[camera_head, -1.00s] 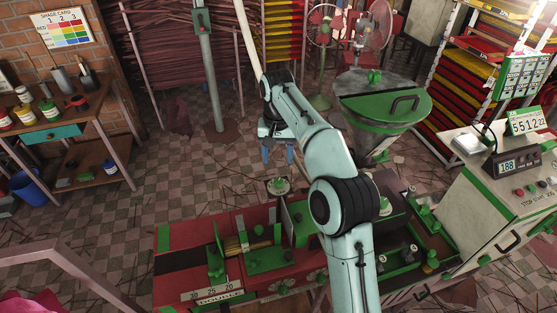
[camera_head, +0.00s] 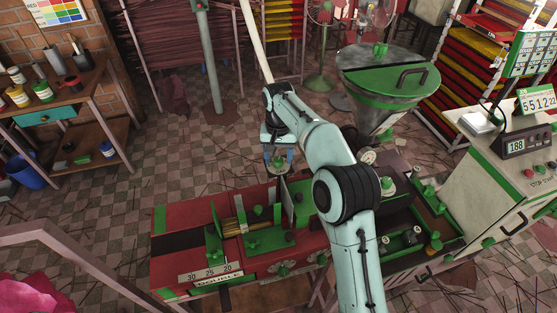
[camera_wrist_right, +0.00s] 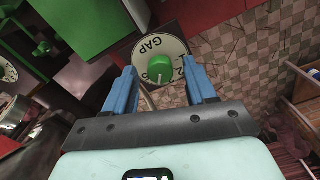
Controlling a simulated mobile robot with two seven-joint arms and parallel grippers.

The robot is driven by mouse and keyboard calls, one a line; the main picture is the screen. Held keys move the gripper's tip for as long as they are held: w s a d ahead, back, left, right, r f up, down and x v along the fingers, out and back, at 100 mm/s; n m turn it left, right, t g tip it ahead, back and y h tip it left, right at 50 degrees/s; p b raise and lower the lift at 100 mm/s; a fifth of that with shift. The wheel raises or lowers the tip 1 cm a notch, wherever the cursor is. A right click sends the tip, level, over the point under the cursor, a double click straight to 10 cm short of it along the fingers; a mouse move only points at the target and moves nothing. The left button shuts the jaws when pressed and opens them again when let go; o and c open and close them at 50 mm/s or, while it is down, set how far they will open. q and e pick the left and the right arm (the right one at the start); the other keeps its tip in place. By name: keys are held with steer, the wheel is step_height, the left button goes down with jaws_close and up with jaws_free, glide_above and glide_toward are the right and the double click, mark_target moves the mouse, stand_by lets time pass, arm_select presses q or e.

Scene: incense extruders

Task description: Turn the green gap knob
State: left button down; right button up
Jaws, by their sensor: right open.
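The green gap knob (camera_wrist_right: 160,68) sits at the centre of a round pale dial marked GAP (camera_wrist_right: 146,49), shown in the right wrist view. In the head view the dial (camera_head: 279,168) is at the back edge of the red machine, just below my gripper. My right gripper (camera_wrist_right: 162,88) is open, with its two blue fingers on either side of the knob in the picture. I cannot tell whether the fingers touch it. The right gripper also shows in the head view (camera_head: 279,154), pointing down at the dial. My left gripper is not in view.
The red machine (camera_head: 180,218) has green plates and knobs on top. A metal hopper with a green lid (camera_head: 385,75) stands behind, right of my arm. A control cabinet (camera_head: 500,175) is at the right and a workbench (camera_head: 70,88) at the left. Open floor lies behind the machine.

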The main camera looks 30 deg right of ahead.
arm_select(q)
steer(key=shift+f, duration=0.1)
arm_select(e)
steer(key=shift+f, duration=0.45)
steer(key=shift+w, duration=0.1)
jaws_close()
steer(key=shift+r+n+p, duration=0.15)
steer(key=shift+n+p, duration=0.8)
steer(key=shift+n, duration=0.75)
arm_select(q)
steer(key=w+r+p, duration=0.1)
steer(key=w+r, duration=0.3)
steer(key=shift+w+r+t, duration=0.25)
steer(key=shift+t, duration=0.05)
arm_select(e)
steer(key=shift+n, duration=1.7)
steer(key=shift+f, duration=0.2)
